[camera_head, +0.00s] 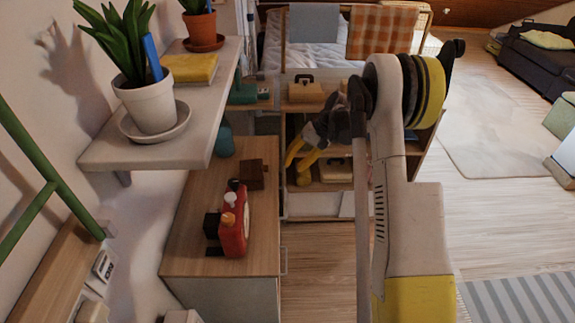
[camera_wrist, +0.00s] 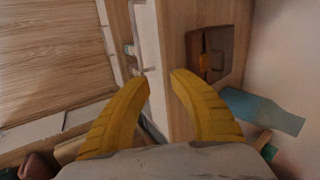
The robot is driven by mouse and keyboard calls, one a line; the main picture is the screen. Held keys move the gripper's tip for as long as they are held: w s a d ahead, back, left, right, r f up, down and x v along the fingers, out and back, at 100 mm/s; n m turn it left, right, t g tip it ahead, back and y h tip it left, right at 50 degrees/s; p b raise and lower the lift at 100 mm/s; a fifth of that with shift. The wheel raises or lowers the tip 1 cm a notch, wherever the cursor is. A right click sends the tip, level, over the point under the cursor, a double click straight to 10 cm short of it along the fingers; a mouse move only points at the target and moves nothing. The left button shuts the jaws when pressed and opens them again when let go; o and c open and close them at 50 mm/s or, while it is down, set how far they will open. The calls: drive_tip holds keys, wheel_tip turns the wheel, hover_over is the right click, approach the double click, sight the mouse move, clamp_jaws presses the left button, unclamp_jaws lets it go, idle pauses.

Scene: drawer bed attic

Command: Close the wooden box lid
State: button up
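A small dark brown wooden box (camera_head: 252,175) sits on the wood-topped cabinet, behind a red canister. In the wrist view the box (camera_wrist: 224,38) is at the upper right, with a dark recess and something small and yellowish in it. It looks open, but I cannot clearly tell its lid from its body. My gripper (camera_head: 299,157) is to the right of the box in the head view and apart from it. In the wrist view my gripper's yellow fingers (camera_wrist: 160,80) are spread with nothing between them, and the box is beyond the right finger.
The red canister (camera_head: 233,220) stands in front of the box on the cabinet top (camera_head: 190,235). A teal object (camera_head: 225,142) is behind the box. A white shelf (camera_head: 190,130) with a potted plant (camera_head: 148,105) overhangs on the left. A shelf unit (camera_head: 330,208) stands behind. Floor is open at right.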

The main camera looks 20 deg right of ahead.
drive_tip(key=shift+s+d, duration=0.15)
drive_tip(key=shift+d, duration=0.25)
drive_tip(key=v, duration=1.2)
